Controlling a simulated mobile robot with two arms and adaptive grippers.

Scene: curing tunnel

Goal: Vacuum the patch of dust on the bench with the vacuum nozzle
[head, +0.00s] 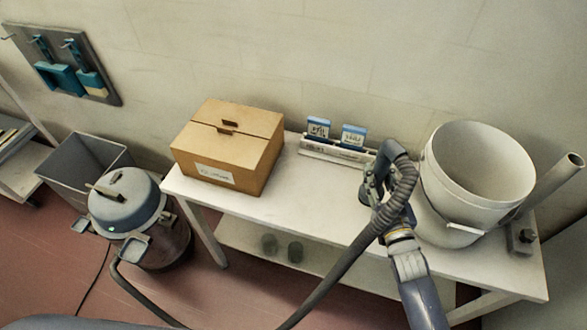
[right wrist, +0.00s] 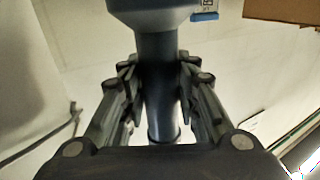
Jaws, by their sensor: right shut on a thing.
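My right gripper (head: 376,186) is shut on the vacuum nozzle, over the right half of the white bench (head: 300,202). In the right wrist view the dark nozzle (right wrist: 157,62) stands between both fingers of the gripper (right wrist: 160,95), its wider end beyond them at the top. A grey ribbed hose (head: 352,250) loops over the gripper and runs down to the lower left. The vacuum (head: 125,200), a grey canister, stands on the floor left of the bench. I cannot make out the dust patch in either view. My left gripper is not in view.
A cardboard box (head: 228,150) stands on the bench's left end. A white rack (head: 335,152) with two blue-topped cards (head: 318,128) is at the back. A large white bucket (head: 478,180) stands close right of my gripper. The bench between box and gripper looks clear.

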